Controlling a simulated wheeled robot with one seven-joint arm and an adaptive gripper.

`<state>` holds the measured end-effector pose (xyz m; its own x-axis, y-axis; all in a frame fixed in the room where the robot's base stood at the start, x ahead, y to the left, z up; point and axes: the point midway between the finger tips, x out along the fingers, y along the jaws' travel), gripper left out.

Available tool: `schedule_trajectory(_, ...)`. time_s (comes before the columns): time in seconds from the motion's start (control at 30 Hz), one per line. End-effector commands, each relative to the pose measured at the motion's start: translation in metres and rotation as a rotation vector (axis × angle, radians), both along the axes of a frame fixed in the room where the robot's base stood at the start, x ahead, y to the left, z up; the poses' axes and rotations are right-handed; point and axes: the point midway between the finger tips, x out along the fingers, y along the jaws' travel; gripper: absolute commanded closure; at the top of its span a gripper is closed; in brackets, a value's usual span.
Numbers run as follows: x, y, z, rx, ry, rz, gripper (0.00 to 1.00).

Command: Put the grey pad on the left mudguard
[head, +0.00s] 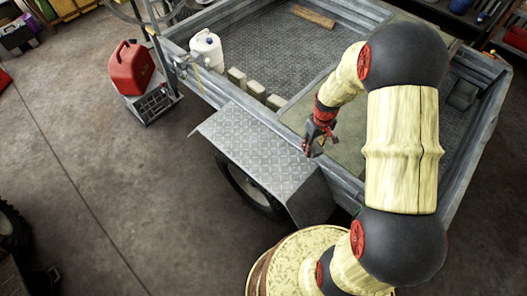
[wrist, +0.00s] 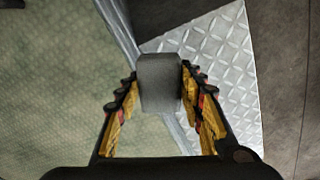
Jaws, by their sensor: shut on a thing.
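My gripper (head: 312,146) is shut on the grey pad (wrist: 160,82), a small block held between the fingertips in the wrist view. In the head view the pad is too small and shadowed to make out clearly. The left mudguard (head: 250,142) is a silver tread-plate cover over the trailer's wheel. It also shows at the right in the wrist view (wrist: 228,75). In the head view my gripper is near the trailer's side rail, by the mudguard's inner right edge. In the wrist view the pad overlaps the rail and mudguard edge; its height above them is unclear.
The trailer's metal side rail (head: 222,92) runs along the mudguard. Several pale blocks (head: 256,89) stand inside it, with a white jug (head: 206,50) at the corner. A red fuel can (head: 130,68) stands outside. The mudguard's top is bare.

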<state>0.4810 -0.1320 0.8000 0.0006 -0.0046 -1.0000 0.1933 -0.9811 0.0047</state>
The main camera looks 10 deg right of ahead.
Motion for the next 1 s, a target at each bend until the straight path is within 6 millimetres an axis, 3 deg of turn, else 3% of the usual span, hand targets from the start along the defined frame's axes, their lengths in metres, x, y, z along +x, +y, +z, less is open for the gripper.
schedule_trajectory(0.4, 0.0, 0.09, -0.043, 0.0, 0.001, 0.009, 0.94)
schedule_trajectory(0.6, -0.001, 0.115, -0.077, 0.0, 0.003, 0.006, 0.94)
schedule_trajectory(1.0, 0.0, 0.135, -0.106, 0.0, 0.001, 0.003, 0.94)
